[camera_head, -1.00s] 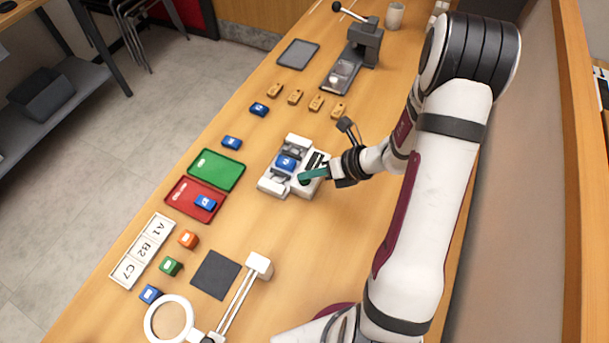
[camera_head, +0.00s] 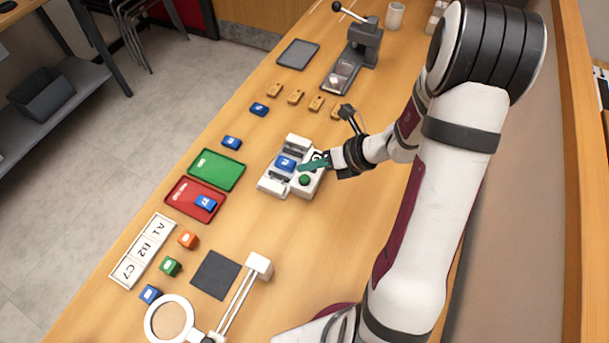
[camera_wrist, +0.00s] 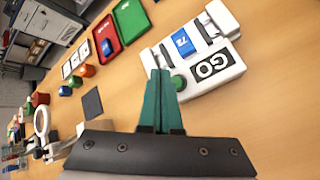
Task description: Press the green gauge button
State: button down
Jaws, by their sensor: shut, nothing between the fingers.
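The white gauge (camera_head: 273,187) sits on the wooden table with a blue block (camera_head: 285,163) between its jaws. The block also shows in the wrist view (camera_wrist: 183,43). The round green button (camera_head: 304,180) is on the gauge's near corner, uncovered in the head view. A display on the gauge reads GO (camera_wrist: 212,65). My gripper (camera_head: 301,168) has teal fingers, shut and empty. Its tips appear raised above the gauge, beside the button; the exact height is unclear.
A green tray (camera_head: 232,170) and a red tray (camera_head: 183,200) with a blue block lie to the left. Several tan blocks (camera_head: 295,97) and a lever press (camera_head: 365,45) stand farther back. A ring magnifier (camera_head: 150,320) is at the front.

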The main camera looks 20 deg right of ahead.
jog(key=shift+r, duration=1.7)
jog(key=s+a+r+n+g, duration=0.3)
jog(key=s+a+r+n, duration=0.5)
jog(key=n, duration=0.4)
jog(key=s+r+n+g+h, duration=0.2)
jog(key=s+n+h, duration=0.3)
jog(key=s+n, duration=0.9)
jog(key=n+g, duration=0.1)
jog(key=n, duration=0.2)
jog(key=shift+s+a, duration=0.3)
jog(key=shift+s, duration=0.05)
